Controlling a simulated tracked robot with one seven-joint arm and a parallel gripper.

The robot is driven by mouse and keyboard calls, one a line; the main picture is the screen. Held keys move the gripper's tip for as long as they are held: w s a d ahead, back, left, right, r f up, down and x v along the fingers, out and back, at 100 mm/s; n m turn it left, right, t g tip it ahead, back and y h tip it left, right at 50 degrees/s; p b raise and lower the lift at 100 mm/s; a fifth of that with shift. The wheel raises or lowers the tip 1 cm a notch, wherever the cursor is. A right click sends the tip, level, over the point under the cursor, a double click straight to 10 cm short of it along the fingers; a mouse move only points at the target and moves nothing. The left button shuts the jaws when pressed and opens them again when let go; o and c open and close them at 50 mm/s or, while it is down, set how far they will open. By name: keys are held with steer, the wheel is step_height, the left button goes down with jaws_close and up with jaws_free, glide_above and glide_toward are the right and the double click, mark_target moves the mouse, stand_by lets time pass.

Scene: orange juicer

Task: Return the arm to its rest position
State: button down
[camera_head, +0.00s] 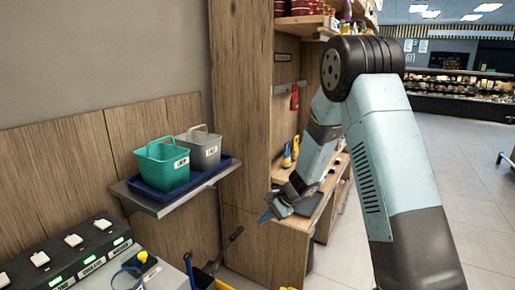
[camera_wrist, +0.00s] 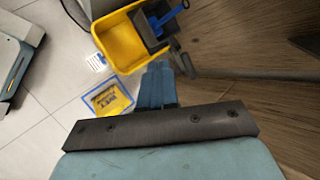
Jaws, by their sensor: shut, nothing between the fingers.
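My arm (camera_head: 385,150) rises at the right of the head view, bends at a dark upper joint and reaches down to the left. My gripper (camera_head: 266,215) hangs in front of the wooden cabinet, beside its lower shelf. In the wrist view the blue fingers of my gripper (camera_wrist: 157,75) are together, with nothing held between them. They point toward the floor near a yellow bucket (camera_wrist: 122,40).
A wall shelf (camera_head: 150,207) holds a blue tray with a teal basket (camera_head: 163,166) and a grey basket (camera_head: 206,150). A control panel (camera_head: 70,255) is at lower left. The wooden cabinet (camera_head: 240,100) stands close behind my gripper. Open floor (camera_head: 475,180) lies at right.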

steer(key=s+d+r+n+h, duration=0.1)
steer(key=s+d+r+n, duration=0.25)
steer(key=s+r, duration=0.45)
steer(key=s+d+r+n+h, duration=0.15)
steer(key=s+d+r, duration=0.3)
steer(key=r, duration=0.75)
steer(key=s+d+r+n+t+h, duration=0.1)
steer(key=s+d+r, duration=0.2)
steer(key=s, duration=0.4)
steer(key=s+d+r+n+t+h, duration=0.1)
steer(key=s+d+r+t+h, duration=0.1)
steer(key=s+d, duration=0.3)
steer(key=s+d+r+n+t+h, duration=0.1)
steer(key=s+d+r+h, duration=0.1)
steer(key=s+d+r, duration=0.3)
steer(key=shift+s+n, duration=0.4)
steer(key=shift+s, duration=1.85)
steer(key=shift+h, duration=0.25)
